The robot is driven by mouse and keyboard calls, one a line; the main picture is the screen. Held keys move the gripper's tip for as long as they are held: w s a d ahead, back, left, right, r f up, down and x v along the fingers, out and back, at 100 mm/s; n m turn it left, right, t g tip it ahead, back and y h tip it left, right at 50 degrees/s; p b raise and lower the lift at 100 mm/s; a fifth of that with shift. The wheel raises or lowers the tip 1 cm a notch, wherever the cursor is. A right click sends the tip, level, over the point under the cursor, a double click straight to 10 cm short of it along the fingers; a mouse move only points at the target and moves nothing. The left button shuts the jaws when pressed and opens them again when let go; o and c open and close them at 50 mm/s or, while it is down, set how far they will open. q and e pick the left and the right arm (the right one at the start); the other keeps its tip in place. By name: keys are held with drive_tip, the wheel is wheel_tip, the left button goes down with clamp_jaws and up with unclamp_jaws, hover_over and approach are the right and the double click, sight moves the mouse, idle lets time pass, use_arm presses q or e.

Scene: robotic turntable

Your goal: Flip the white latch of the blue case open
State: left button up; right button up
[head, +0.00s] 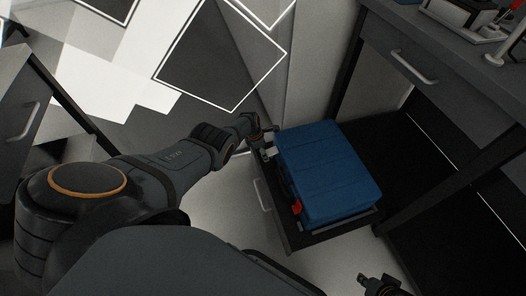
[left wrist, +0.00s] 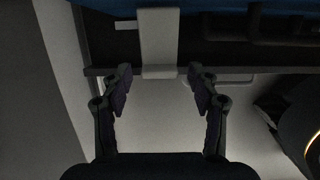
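The blue case (head: 325,170) lies in an open dark drawer (head: 330,232). Its white latch (head: 270,152) shows at the left side of the case, close to my left gripper (head: 257,128). In the left wrist view the white latch (left wrist: 158,42) hangs below the blue edge of the case (left wrist: 230,6), ahead of the fingertips. My left gripper (left wrist: 162,88) is open there, with the latch's lower end lined up with the gap and nothing held. My right gripper (head: 378,281) is at the bottom edge of the head view, apart from the case, seemingly open and empty.
A red part (head: 296,207) shows at the case's front left corner. The drawer has a pale handle (head: 263,195). A grey desk with a drawer handle (head: 413,68) stands at the upper right, with its dark leg near the case. Pale floor is clear in front.

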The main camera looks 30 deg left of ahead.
use_arm(q)
drive_tip(key=shift+a+r, duration=0.1)
drive_tip(key=v, duration=0.7)
idle(0.5)
drive_tip(key=shift+r, duration=0.1)
